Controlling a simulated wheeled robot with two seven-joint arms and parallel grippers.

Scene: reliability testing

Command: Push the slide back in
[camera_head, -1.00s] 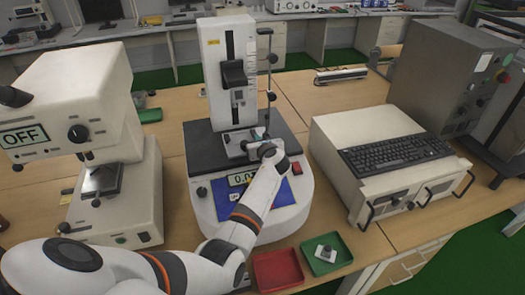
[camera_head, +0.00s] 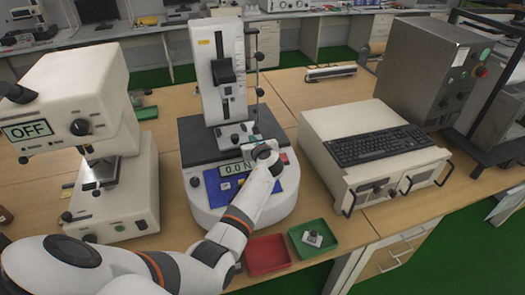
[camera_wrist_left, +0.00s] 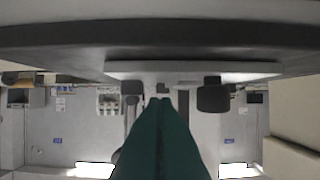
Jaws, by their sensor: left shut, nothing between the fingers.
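The slide appears to be the light grey plate (camera_head: 234,133) on the dark deck of the white test stand (camera_head: 203,208), below its upright column. A pale slab (camera_wrist_left: 195,70), possibly its front edge, shows in the left wrist view, which looks upside down. My left gripper (camera_head: 253,150) is at the near side of the deck, above the display panel. In the left wrist view its green fingers (camera_wrist_left: 160,103) are shut together with nothing between them, pointing at the stand. I cannot tell whether they touch the plate. My right gripper is not in view.
A microscope-like device (camera_head: 110,190) with an OFF display stands left. A beige box (camera_head: 345,118) with a keyboard (camera_head: 380,146) stands right. A red tray (camera_head: 268,254) and a green tray (camera_head: 325,242) lie at the front edge. Bare table shows between the devices.

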